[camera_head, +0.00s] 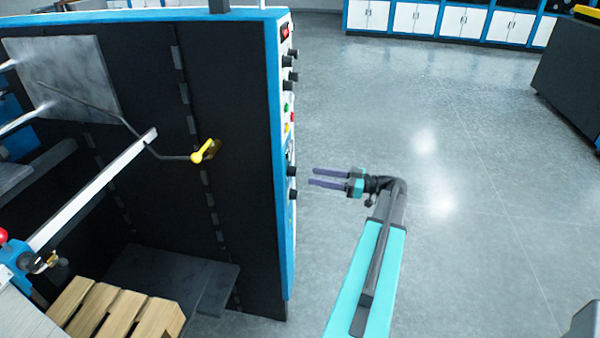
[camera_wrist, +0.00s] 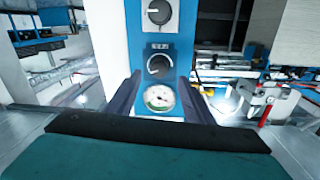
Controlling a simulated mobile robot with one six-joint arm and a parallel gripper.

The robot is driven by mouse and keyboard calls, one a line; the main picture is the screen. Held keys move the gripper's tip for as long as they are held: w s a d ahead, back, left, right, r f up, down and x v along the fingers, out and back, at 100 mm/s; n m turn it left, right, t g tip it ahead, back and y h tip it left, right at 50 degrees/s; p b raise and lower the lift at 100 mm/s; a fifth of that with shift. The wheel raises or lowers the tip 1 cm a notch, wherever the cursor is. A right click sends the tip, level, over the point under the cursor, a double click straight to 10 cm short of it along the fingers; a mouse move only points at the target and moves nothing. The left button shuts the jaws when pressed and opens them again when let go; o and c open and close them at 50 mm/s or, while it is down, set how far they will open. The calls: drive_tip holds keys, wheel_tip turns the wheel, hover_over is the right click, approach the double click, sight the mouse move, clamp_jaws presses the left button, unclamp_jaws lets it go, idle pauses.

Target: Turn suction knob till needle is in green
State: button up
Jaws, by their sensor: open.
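A black round knob (camera_wrist: 158,66) with a pale pointer line sits on the blue control panel in the wrist view, under a small label too blurred to read. Just below it is a round white gauge (camera_wrist: 159,98) with a green section; its needle is too small to read. My gripper (camera_wrist: 160,80) is open, with one finger on each side of the knob and gauge in this view, and nothing between the fingers. In the head view my gripper (camera_head: 313,177) points left at the panel edge, a short gap away from the black knobs (camera_head: 292,171) there.
Another knob (camera_wrist: 159,11) sits higher on the panel. The machine's panel edge (camera_head: 285,130) carries several more knobs and coloured buttons. A yellow-ended lever (camera_head: 204,153) sticks out from the machine's dark side. The floor (camera_head: 430,130) right of the machine is clear. Cabinets (camera_head: 420,18) line the back.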

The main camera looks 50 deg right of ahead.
sight(296, 174)
drive_tip(key=p+x, duration=0.2)
drive_tip(key=x, duration=0.4)
drive_tip(key=shift+w, duration=0.2)
drive_tip(key=shift+a, duration=0.1)
drive_tip(key=shift+c, duration=0.4)
drive_tip(key=c, duration=1)
drive_tip(key=shift+o, duration=0.2)
drive_tip(key=shift+a, duration=0.3)
drive_tip(key=shift+d+f, duration=0.1)
drive_tip(key=shift+d, duration=0.1)
